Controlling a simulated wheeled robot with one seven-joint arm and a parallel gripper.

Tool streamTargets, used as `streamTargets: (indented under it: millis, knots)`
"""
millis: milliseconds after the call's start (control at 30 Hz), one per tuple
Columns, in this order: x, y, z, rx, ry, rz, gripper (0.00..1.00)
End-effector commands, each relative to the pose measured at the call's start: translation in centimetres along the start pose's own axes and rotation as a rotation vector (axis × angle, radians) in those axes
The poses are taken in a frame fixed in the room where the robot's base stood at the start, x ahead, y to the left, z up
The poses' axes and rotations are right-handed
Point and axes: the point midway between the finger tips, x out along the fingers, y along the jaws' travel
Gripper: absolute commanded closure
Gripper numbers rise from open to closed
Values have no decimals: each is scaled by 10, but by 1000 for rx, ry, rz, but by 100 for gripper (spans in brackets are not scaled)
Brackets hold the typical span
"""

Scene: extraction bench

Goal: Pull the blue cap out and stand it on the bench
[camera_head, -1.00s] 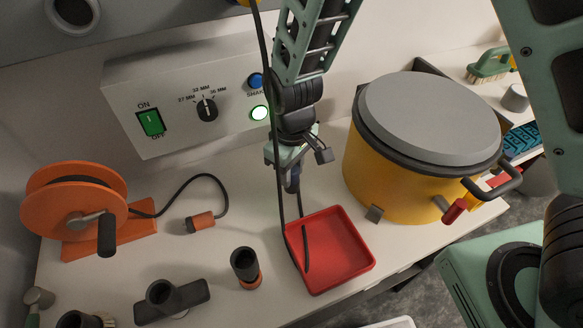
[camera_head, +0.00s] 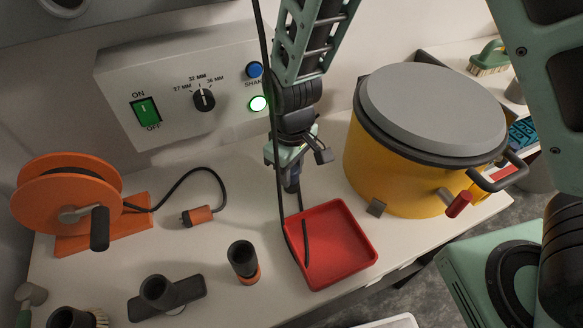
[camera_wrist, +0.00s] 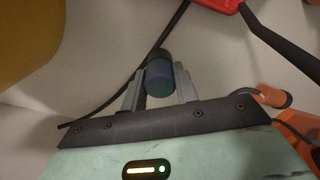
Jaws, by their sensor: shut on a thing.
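My gripper (camera_head: 292,184) points down over the white bench (camera_head: 165,245), just behind the red tray. Its two grey fingers (camera_wrist: 160,92) are shut on the blue cap (camera_wrist: 160,76), a short cylinder with a dark grey upper part and a dull blue lower part in the wrist view. In the head view the blue cap (camera_head: 292,180) shows only as a small blue patch below my wrist. I cannot tell whether its hidden end touches anything.
A black hose (camera_head: 269,110) hangs beside my arm into the red tray (camera_head: 345,245). A yellow pot (camera_head: 385,165) stands close on the right. The switch panel (camera_head: 175,75) is behind; an orange reel (camera_head: 60,200) and black tubes (camera_head: 242,258) are left. Bare bench lies between.

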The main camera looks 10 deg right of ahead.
Motion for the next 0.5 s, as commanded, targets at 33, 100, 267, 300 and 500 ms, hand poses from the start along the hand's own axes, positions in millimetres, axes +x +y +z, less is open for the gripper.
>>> streamTargets:
  millis: [33,100,267,300,500]
  knots:
    - [0,0,0,0,0,0,65]
    - [0,0,0,0,0,0,45]
    - [0,0,0,0,0,0,45]
    - [0,0,0,0,1,0,45]
    - [-8,0,-1,0,3,0,45]
